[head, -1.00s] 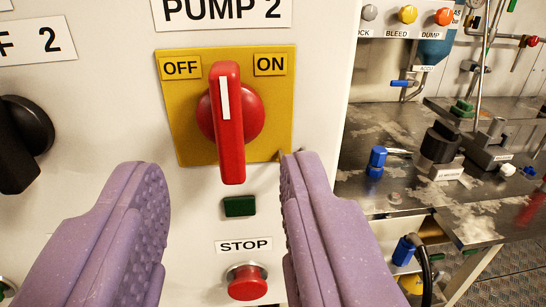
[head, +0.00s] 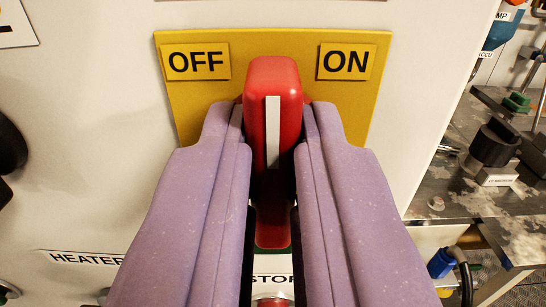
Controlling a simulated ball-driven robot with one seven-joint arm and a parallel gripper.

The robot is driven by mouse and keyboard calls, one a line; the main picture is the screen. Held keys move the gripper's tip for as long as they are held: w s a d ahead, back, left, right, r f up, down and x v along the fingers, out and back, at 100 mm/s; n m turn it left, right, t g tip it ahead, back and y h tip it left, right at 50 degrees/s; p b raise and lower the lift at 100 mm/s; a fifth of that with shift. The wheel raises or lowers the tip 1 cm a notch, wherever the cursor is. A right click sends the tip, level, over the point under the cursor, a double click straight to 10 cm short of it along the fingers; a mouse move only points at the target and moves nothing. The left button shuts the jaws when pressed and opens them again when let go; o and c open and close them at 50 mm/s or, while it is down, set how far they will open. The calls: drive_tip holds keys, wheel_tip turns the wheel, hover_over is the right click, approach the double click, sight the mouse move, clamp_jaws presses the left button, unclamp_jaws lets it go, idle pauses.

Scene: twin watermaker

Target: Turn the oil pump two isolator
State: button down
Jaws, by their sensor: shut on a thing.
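The oil pump two isolator is a red rotary handle (head: 273,85) with a white stripe, on a yellow plate (head: 190,110) with an OFF label (head: 195,62) at left and an ON label (head: 345,62) at right. The handle stands near upright between the two labels. My gripper (head: 273,140) has its purple padded fingers on both sides of the handle, shut on it. The fingers hide the handle's round base and the lower part of the plate.
The cabinet's white face surrounds the plate. A black knob (head: 8,145) shows at the left edge, and a red stop button (head: 272,302) is partly hidden below. A metal workbench (head: 465,205) with fittings stands at the right, beyond the cabinet edge.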

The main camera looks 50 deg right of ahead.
drive_tip(key=shift+n, duration=0.3)
drive_tip(key=n+p, duration=0.2)
drive_tip(key=n, duration=0.1)
drive_tip(key=shift+w+a+p, duration=0.15)
drive_tip(key=shift+p, duration=0.2)
drive_tip(key=shift+w+a+f+n+p, duration=0.15)
drive_tip(key=shift+n+p, duration=1)
drive_tip(key=shift+n, duration=1.25)
drive_tip(key=shift+s+d+f+n+p, duration=0.15)
drive_tip(key=shift+n+p, duration=1.05)
drive_tip(key=shift+n, duration=1.2)
drive_tip(key=shift+w+a+f+n+p, duration=0.15)
drive_tip(key=shift+n+p, duration=1)
drive_tip(key=shift+n, duration=1.25)
drive_tip(key=c, duration=1.1)
unclamp_jaws()
